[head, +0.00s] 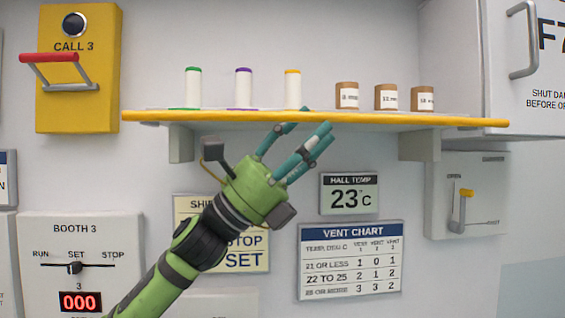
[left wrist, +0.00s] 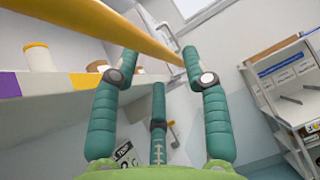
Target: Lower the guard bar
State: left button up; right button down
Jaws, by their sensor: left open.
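The guard bar is a long yellow bar (head: 430,121) running along the front of the shelf in the head view. In the left wrist view the guard bar (left wrist: 110,28) crosses from the top left towards my fingertips, with a gap between it and the shelf edge. My left gripper (head: 308,124) is green with teal fingers, open and empty, just below and in front of the bar's middle. In the left wrist view its fingers (left wrist: 160,65) are spread, with the bar reaching between the two upper tips. Contact with the bar cannot be told. My right gripper is not in view.
The shelf (left wrist: 50,105) holds white spools with green, purple and yellow (head: 293,88) tops and several brown labelled rolls (head: 386,97). A yellow call box (head: 75,110) hangs left, a lever box (head: 480,210) right. Signs hang below. A cabinet (head: 535,60) stands at upper right.

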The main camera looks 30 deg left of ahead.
pick_arm(q)
jog(key=v, duration=0.6)
jog(key=shift+s+f, duration=0.1)
jog(key=shift+f, duration=0.05)
